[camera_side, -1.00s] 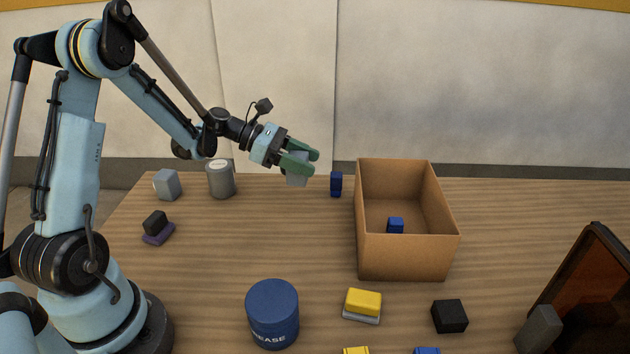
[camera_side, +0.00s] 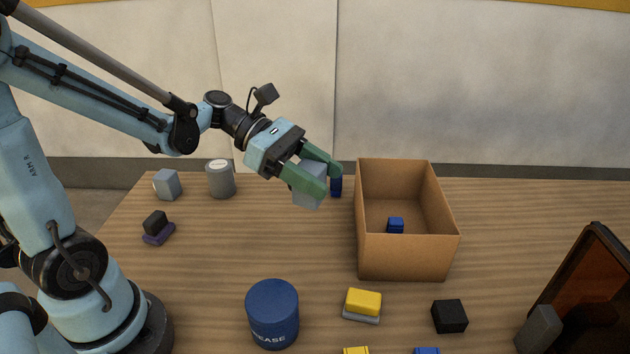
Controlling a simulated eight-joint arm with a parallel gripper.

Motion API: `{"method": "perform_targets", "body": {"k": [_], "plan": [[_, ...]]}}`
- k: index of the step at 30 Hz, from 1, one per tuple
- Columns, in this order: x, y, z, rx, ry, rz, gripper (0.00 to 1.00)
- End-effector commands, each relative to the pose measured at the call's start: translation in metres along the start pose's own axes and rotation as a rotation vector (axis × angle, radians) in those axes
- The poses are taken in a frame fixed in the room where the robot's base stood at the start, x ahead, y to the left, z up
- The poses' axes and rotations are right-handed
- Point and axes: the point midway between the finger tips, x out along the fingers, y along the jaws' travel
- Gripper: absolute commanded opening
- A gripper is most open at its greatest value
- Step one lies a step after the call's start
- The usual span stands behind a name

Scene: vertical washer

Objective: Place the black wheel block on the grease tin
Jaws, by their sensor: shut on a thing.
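My gripper (camera_side: 328,184) is shut on a grey block (camera_side: 309,201), held in the air above the back of the table, left of the cardboard box. The green fingers cover part of the block. The blue grease tin (camera_side: 272,304) stands upright at the front, its top bare. A black block (camera_side: 449,316) lies on the table at the front right. A smaller black block (camera_side: 155,222) rests on a purple block (camera_side: 158,236) at the left. I cannot tell which black block is the wheel block.
An open cardboard box (camera_side: 408,257) holds a blue block (camera_side: 396,225). A yellow block (camera_side: 364,301) sits on a grey one. A grey can (camera_side: 221,179) and a grey block (camera_side: 167,185) stand at the back left. A dark frame (camera_side: 596,285) stands at the right. The centre-left table is clear.

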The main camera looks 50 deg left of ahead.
Motion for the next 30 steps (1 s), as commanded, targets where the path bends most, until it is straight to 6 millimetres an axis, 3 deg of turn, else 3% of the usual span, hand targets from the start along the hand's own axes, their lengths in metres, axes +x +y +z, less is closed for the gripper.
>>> {"method": "perform_targets", "body": {"k": [1,9,15,21,30], "plan": [[0.003,-0.018,0.006,0.016,0.000,-0.038,0.20],[0.010,-0.102,0.022,0.094,-0.002,-0.226,0.20],[0.010,-0.145,0.023,0.135,-0.004,-0.324,0.20],[0.010,-0.162,0.021,0.151,-0.006,-0.364,0.20],[0.020,-0.162,-0.002,0.153,-0.006,-0.367,0.20]]}}
